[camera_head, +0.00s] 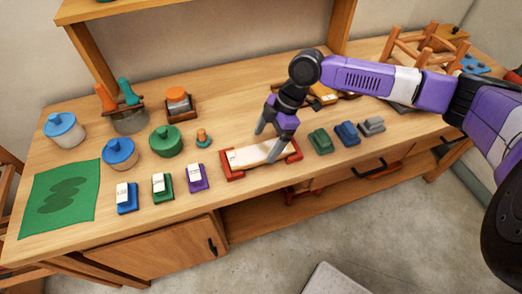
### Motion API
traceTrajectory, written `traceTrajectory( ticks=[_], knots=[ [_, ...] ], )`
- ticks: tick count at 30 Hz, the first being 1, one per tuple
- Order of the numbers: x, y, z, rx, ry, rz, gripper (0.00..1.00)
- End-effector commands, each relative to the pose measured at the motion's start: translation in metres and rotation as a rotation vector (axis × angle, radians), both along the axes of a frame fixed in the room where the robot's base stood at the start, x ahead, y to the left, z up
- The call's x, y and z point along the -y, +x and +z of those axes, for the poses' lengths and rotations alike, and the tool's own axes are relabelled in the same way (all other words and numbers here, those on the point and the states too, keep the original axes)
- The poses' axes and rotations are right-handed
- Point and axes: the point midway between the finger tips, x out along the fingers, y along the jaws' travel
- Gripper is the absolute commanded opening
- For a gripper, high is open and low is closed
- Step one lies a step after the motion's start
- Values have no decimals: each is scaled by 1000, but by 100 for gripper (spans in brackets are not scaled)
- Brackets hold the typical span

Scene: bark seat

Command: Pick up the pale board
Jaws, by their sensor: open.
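The pale board (250,155) lies flat in a red holder (233,175) near the front of the wooden bench. It is long and cream-coloured, with a small whitish label or block towards its left end. My gripper (264,148) points down over the right half of the board, with its two fingers spread apart. One finger hides a little of the board. I cannot tell whether the fingertips touch it.
Left of the holder are three small labelled blocks (162,186), lidded pots (166,140) and a green mat (60,197). Right of it are green, blue and grey blocks (346,133). A wooden stool (425,45) lies upturned at the back right. The bench's front edge is close.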

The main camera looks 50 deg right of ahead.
Motion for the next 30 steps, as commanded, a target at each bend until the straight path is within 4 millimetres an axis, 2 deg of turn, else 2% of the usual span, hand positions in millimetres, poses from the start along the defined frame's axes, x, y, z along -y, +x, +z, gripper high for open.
traceTrajectory(
  ticks=[6, 14, 17, 26, 30],
  knots=[
    [-9, 4, -23, 1, 1, -2, 89],
    [-10, 5, -27, 1, -1, -2, 89],
    [-10, 5, -27, 1, -1, -2, 73],
    [-10, 5, -27, 1, 0, -3, 14],
    [-10, 5, -26, 2, 0, -3, 14]
  ],
)
